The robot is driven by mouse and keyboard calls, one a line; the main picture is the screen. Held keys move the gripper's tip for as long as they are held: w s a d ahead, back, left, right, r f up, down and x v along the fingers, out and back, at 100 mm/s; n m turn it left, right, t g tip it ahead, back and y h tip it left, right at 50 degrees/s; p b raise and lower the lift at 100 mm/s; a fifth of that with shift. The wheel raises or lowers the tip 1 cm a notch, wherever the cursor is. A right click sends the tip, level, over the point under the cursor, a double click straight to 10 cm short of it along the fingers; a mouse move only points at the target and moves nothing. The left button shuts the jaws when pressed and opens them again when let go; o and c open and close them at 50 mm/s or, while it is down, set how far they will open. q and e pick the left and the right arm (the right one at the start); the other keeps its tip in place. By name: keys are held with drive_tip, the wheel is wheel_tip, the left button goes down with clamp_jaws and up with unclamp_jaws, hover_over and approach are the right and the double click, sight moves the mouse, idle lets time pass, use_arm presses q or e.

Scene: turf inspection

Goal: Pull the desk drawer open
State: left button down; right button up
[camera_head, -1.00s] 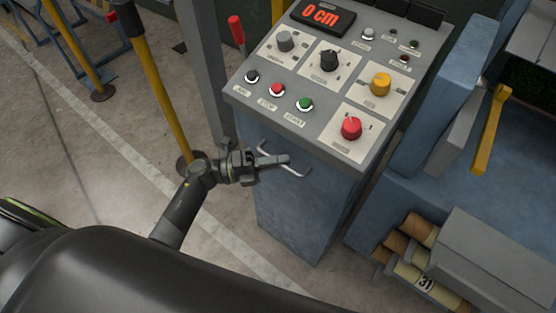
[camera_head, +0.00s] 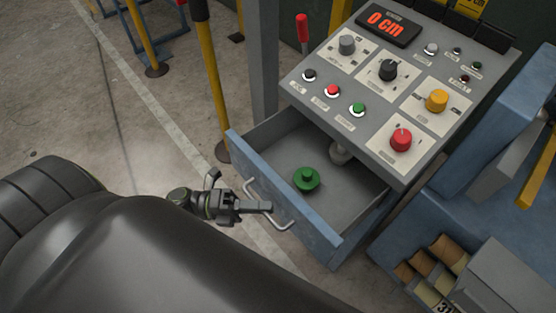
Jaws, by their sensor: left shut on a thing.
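The desk drawer (camera_head: 278,194) stands pulled well out of the blue control desk (camera_head: 375,215), below the sloped panel. Its metal handle (camera_head: 284,222) is on the blue front. My left gripper (camera_head: 262,207) is shut on the handle, with its arm coming in from the left. Inside the grey drawer lies a green knob-like piece (camera_head: 307,179). My right gripper is not in view.
The panel above carries knobs, buttons and a display (camera_head: 389,27) reading 0 cm. A yellow post (camera_head: 211,85) stands behind the drawer's left side. Rolled papers (camera_head: 428,267) sit in a rack at lower right. Concrete floor is open at left.

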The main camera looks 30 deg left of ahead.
use_arm(q)
drive_tip(key=shift+s+a, duration=0.2)
drive_tip(key=shift+s, duration=0.3)
drive_tip(key=shift+s+a, duration=0.15)
drive_tip(key=shift+s, duration=0.35)
drive_tip(key=c, duration=1.5)
unclamp_jaws()
drive_tip(key=b+v, duration=0.4)
drive_tip(key=v, duration=1.3)
drive_tip(key=shift+a, duration=0.15)
drive_tip(key=shift+s, duration=0.1)
